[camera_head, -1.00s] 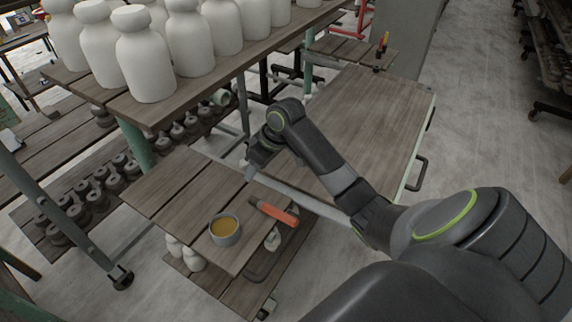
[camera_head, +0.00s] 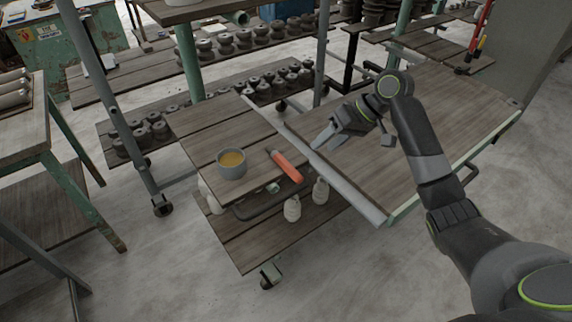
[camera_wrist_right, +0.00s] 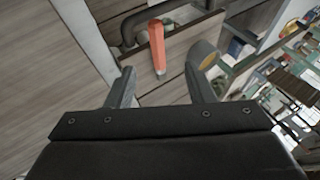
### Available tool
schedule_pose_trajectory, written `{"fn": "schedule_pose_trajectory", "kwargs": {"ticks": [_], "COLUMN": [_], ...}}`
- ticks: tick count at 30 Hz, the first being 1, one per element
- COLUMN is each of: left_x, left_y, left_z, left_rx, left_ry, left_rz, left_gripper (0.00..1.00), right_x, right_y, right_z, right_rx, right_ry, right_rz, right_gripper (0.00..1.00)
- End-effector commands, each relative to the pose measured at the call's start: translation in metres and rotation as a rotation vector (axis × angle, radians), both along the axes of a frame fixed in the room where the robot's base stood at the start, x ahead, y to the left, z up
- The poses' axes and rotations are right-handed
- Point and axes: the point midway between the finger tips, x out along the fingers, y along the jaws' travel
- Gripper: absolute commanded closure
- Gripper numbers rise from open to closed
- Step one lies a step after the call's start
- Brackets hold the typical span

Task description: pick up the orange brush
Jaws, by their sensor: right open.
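The orange brush (camera_head: 287,167) lies on the small slatted wooden cart top (camera_head: 196,126), near its right edge, to the right of a grey bowl. In the right wrist view the orange brush (camera_wrist_right: 157,46) shows beyond and between the fingertips, apart from them. My right gripper (camera_head: 352,138) is open and empty, above and to the right of the brush, near the gap between the cart and the larger table. My left gripper is not in view.
A grey bowl (camera_head: 231,170) with yellow-brown contents stands close left of the brush. The larger wooden table (camera_head: 420,130) lies to the right, mostly clear. A dark cart handle (camera_head: 268,203) sticks out at the front. White bottles (camera_head: 292,208) stand on the lower shelf.

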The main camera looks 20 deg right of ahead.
Motion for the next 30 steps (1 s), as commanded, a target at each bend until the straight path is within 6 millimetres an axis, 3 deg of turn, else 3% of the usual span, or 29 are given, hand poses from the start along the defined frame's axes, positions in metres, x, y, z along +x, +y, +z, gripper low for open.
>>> {"fn": "schedule_pose_trajectory", "kwargs": {"ticks": [9,17,25,30], "left_x": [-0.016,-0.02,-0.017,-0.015], "left_y": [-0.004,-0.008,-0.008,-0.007], "left_z": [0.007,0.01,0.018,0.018], "left_rx": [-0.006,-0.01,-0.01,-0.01], "left_ry": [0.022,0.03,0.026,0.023], "left_rz": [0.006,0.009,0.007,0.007], "left_gripper": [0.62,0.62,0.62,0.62], "right_x": [0.013,0.017,0.027,0.029], "right_y": [0.034,0.044,0.063,0.066], "right_z": [-0.048,-0.064,-0.095,-0.102], "right_rx": [0.001,0.001,0.0,-0.002], "right_ry": [0.002,0.002,0.001,-0.001], "right_rz": [-0.001,-0.001,0.0,0.0], "right_gripper": [0.52,0.52,0.52,0.52]}}
